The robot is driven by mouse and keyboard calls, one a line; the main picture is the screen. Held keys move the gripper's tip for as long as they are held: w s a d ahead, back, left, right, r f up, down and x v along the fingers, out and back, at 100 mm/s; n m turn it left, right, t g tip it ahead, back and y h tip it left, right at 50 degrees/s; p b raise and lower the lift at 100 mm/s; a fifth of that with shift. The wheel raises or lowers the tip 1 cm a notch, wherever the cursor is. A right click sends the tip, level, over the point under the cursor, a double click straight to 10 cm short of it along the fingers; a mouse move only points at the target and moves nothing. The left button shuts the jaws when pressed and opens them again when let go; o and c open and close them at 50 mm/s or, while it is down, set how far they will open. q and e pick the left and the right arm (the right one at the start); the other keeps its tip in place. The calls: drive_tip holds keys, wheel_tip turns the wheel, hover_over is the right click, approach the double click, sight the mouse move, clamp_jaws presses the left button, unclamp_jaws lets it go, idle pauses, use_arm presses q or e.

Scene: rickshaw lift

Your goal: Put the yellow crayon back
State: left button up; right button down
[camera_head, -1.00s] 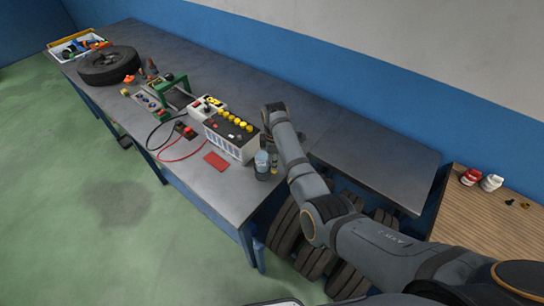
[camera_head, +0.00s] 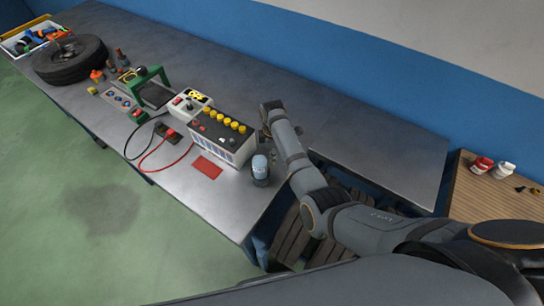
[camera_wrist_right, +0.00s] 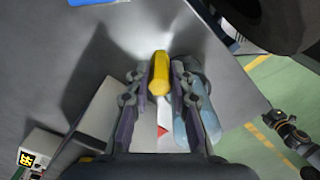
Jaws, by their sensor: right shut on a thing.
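The yellow crayon (camera_wrist_right: 159,73) is held upright-looking between the fingers of my right gripper (camera_wrist_right: 160,88) in the right wrist view.
Left of the cup are a red card (camera_head: 207,167) and a box with yellow knobs (camera_head: 222,136). Cables, a green-framed device and a tyre (camera_head: 69,59) lie farther left. The grey bench (camera_head: 290,80) is clear behind them. Red and white containers stand on a wooden surface at right.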

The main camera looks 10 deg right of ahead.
wheel_tip(320, 180, down, 4)
drive_tip(key=b, duration=0.3)
drive_tip(key=shift+d+r, duration=0.1)
drive_tip(key=shift+r, duration=0.05)
drive_tip(key=shift+w+a, duration=0.2)
drive_tip(key=shift+w, duration=0.3)
drive_tip(key=shift+s+d+f, duration=0.1)
drive_tip(key=shift+s+f, duration=0.1)
drive_tip(key=shift+s, duration=0.1)
drive_tip(key=c, duration=1.2)
unclamp_jaws()
use_arm(q)
drive_tip(key=f, duration=0.1)
drive_tip(key=w+f, duration=0.1)
drive_tip(key=f, duration=0.1)
drive_tip(key=shift+w+a+f, duration=0.15)
drive_tip(key=shift+a+f, duration=0.1)
drive_tip(key=shift+f, duration=0.15)
use_arm(e)
drive_tip(key=shift+w, duration=0.15)
